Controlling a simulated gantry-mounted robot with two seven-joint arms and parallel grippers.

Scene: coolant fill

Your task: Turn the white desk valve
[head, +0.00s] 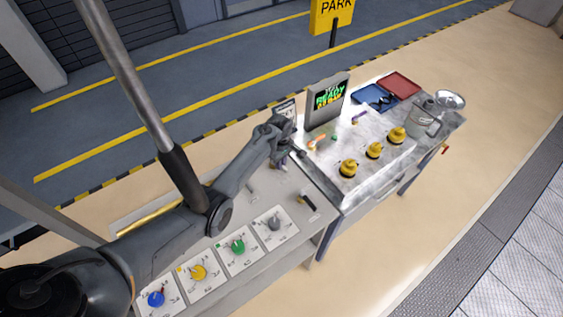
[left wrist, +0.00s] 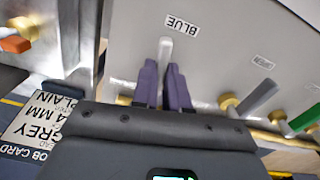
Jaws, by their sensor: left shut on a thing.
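In the left wrist view, a white bar-shaped handle (left wrist: 165,52) stands between the two purple fingers of my left gripper (left wrist: 163,72), under a label reading BLUE. I take it for the white desk valve. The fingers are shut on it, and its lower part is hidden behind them. In the head view my left gripper (head: 287,158) is at the desk's far right end, below the display; the arm hides the white handle there. My right gripper does not show.
Beside the white handle are a grey handle (left wrist: 256,98), a green one (left wrist: 305,118) and an orange one (left wrist: 15,44). A job card (left wrist: 42,125) reads GREY. The desk front has colored knobs, including blue (head: 156,298). A display (head: 328,101) stands on the adjoining worn bench.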

